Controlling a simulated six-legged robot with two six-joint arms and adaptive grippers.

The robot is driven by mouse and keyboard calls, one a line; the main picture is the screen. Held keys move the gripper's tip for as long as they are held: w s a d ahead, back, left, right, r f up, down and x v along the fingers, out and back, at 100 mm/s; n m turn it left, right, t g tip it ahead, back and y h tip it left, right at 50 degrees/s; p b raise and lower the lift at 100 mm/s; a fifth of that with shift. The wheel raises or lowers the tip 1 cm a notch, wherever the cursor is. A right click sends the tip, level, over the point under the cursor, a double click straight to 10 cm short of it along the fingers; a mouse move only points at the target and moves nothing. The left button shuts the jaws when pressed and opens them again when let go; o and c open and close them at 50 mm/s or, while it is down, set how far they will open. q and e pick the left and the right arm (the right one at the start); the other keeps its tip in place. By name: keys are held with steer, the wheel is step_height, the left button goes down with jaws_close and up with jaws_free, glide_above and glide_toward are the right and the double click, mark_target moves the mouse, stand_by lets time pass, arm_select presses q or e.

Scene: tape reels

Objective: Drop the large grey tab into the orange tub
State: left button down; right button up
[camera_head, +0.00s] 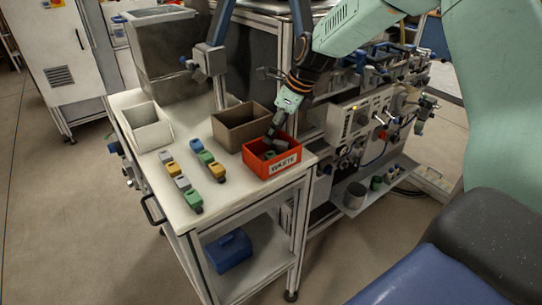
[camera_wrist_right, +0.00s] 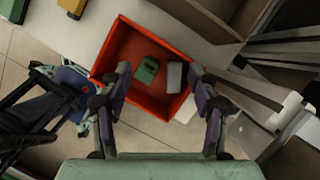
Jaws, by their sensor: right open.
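The orange tub (camera_head: 284,158), labelled WASTE, stands at the table's front right corner. It also fills the middle of the right wrist view (camera_wrist_right: 118,52). A grey tab (camera_wrist_right: 175,77) shows inside the tub's outline, beside a green tab (camera_wrist_right: 147,70). I cannot tell whether the grey tab rests on the tub floor. My right gripper (camera_head: 271,136) points down over the tub. In the wrist view its fingers (camera_wrist_right: 160,92) are spread apart and hold nothing. My left gripper is not in view.
Several grey, yellow, green and blue tabs (camera_head: 182,183) stand in two rows on the white table (camera_head: 230,195). A brown bin (camera_head: 238,137) is behind the tub. A white bin (camera_head: 150,140) stands at the back left. Machinery (camera_head: 355,125) is to the right.

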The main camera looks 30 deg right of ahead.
steer(key=v, duration=1.1)
steer(key=shift+s+d, duration=0.3)
steer(key=shift+w+a, duration=0.1)
steer(key=shift+w, duration=0.05)
